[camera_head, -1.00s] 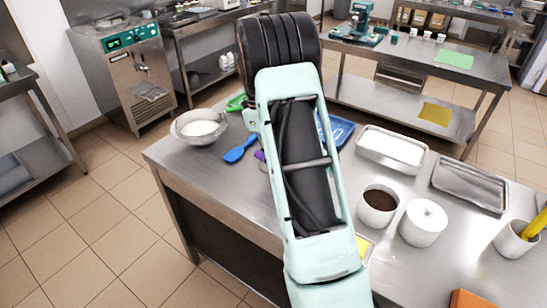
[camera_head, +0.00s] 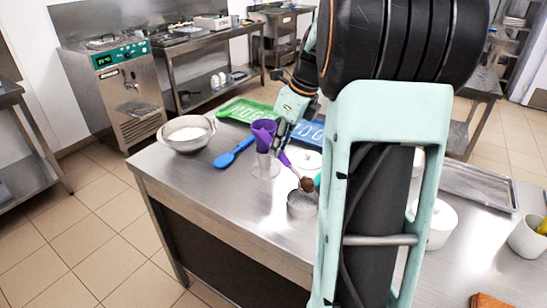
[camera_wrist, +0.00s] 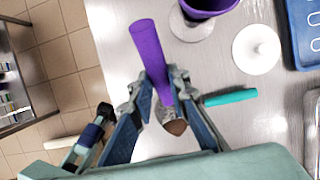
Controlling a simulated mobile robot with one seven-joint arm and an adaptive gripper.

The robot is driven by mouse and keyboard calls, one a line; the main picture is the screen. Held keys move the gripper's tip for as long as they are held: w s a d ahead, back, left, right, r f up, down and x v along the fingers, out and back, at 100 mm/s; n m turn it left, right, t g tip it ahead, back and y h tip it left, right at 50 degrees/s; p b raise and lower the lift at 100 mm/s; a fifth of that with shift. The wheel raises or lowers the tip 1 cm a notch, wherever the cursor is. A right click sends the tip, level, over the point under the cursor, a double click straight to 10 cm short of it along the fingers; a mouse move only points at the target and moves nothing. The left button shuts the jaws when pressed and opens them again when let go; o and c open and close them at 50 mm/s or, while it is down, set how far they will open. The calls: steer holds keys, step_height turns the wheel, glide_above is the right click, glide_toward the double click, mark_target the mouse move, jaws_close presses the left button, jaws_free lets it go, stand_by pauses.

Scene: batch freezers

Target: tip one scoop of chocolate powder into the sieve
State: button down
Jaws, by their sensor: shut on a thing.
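A scoop (camera_head: 286,159) with a purple handle is held in my gripper (camera_head: 284,139); the handle also shows between the fingers in the wrist view (camera_wrist: 150,55). The fingers are shut on this handle. The scoop's small bowl (camera_head: 306,184) carries brown powder. It hangs over or just beside a round metal vessel (camera_head: 301,204), which looks like the sieve; a teal handle (camera_wrist: 231,97) lies beside the bowl in the wrist view. I cannot tell whether the scoop touches the vessel. The pot of chocolate powder is hidden behind my arm.
A purple funnel (camera_head: 264,131) on a clear stand is close behind the gripper. A white knobbed lid (camera_head: 308,161), blue tray (camera_head: 308,133), green tray (camera_head: 245,110), blue spatula (camera_head: 233,154) and metal bowl (camera_head: 188,133) are on the table. The front left tabletop is clear.

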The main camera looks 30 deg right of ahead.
steer(key=shift+s+d+r+t+y+b, duration=0.3)
steer(key=shift+s+t+b, duration=0.2)
steer(key=shift+b, duration=0.15)
steer(key=shift+s+d+r+t+y+b, duration=0.25)
steer(key=shift+s+d+t+b, duration=0.1)
steer(key=shift+t+b, duration=0.2)
steer(key=s+t+b, duration=0.1)
steer(key=b, duration=0.1)
steer(key=s+d+r+t+y+b, duration=0.1)
steer(key=b, duration=0.1)
steer(key=shift+s+d+y, duration=0.15)
steer(key=shift+s+y, duration=0.1)
steer(key=shift+s+d+r+t+y+b, duration=0.3)
steer(key=shift+s+r+t+b, duration=0.15)
steer(key=shift+s+t+b, duration=0.25)
